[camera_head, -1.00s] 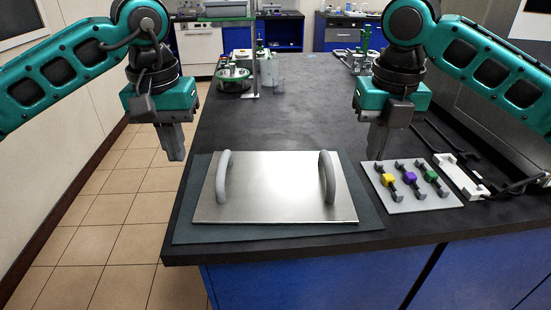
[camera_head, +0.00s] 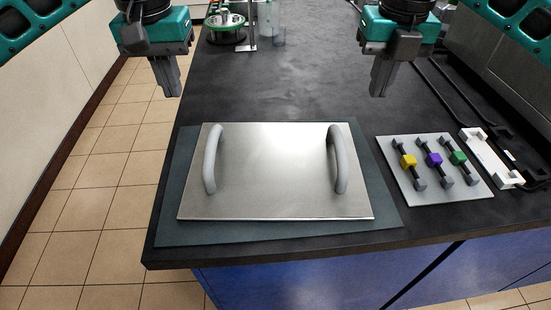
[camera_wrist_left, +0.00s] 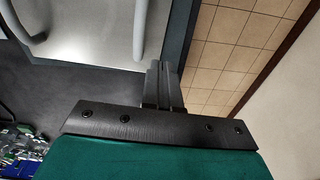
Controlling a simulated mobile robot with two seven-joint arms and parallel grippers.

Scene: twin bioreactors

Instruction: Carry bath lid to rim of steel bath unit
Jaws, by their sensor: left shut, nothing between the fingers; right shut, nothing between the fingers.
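The bath lid (camera_head: 270,180) is a flat steel plate with two upright grey handles, a left handle (camera_head: 211,160) and a right handle (camera_head: 338,160). It lies on a dark mat (camera_head: 180,228) at the near end of the bench. The lid also shows in the left wrist view (camera_wrist_left: 95,30). My left gripper (camera_head: 172,92) is shut and empty, above and beyond the lid's far left corner. In the left wrist view its fingers (camera_wrist_left: 163,68) are together beside a handle, apart from it. My right gripper (camera_head: 379,92) is shut and empty, beyond the lid's far right corner. I cannot make out the steel bath unit.
A pale board (camera_head: 432,170) with yellow, purple and green knobbed pieces lies right of the mat. The middle bench (camera_head: 290,85) is clear.

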